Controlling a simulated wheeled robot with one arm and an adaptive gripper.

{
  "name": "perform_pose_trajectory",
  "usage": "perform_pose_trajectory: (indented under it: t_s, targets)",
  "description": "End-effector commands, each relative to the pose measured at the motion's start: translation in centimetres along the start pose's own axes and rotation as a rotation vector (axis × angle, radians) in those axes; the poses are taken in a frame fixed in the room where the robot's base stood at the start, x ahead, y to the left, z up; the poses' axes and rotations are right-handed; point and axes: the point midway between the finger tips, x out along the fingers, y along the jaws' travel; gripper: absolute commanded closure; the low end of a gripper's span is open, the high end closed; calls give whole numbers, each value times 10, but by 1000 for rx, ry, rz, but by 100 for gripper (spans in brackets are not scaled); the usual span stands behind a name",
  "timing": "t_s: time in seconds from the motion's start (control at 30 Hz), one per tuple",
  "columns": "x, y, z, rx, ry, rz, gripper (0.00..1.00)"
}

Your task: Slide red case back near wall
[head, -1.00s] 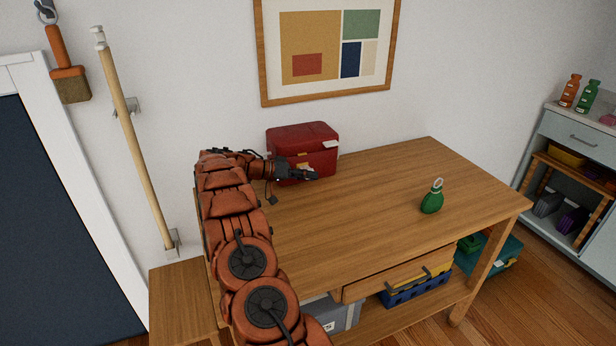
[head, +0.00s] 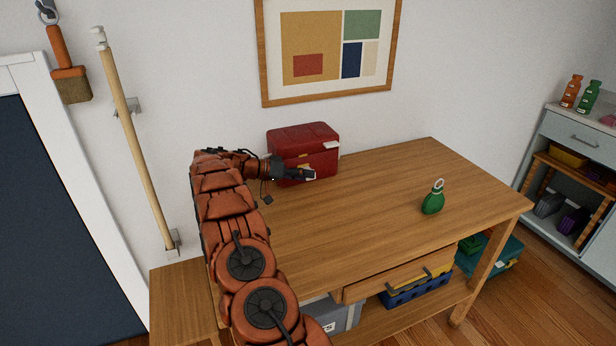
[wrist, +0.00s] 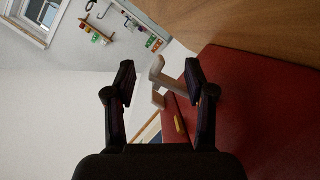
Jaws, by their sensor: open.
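The red case (head: 303,142) stands upright at the back of the wooden desk (head: 370,210), close to the wall. My gripper (head: 308,174) is at the front of the case, low and near the desk top, pointing right. It looks open and empty. In the wrist view the fingers (wrist: 159,82) are spread apart, with the red case (wrist: 255,110) filling the right side beside and behind the right finger. A pale handle-like part (wrist: 158,80) shows between the fingers. I cannot tell whether a finger touches the case.
A green bottle-shaped item with a ring (head: 432,198) stands on the right part of the desk. A framed picture (head: 328,50) hangs above. The desk's middle is clear.

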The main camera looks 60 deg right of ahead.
Motion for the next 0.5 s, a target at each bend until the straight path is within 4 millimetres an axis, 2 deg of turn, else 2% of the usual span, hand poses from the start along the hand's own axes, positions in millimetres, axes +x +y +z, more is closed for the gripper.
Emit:
perform_pose_trajectory:
  t_s: [0.3, 0.5]
  targets:
    - [-62, -1, 0, 1, 4, -2, 46]
    - [-90, -1, -1, 4, 2, -3, 46]
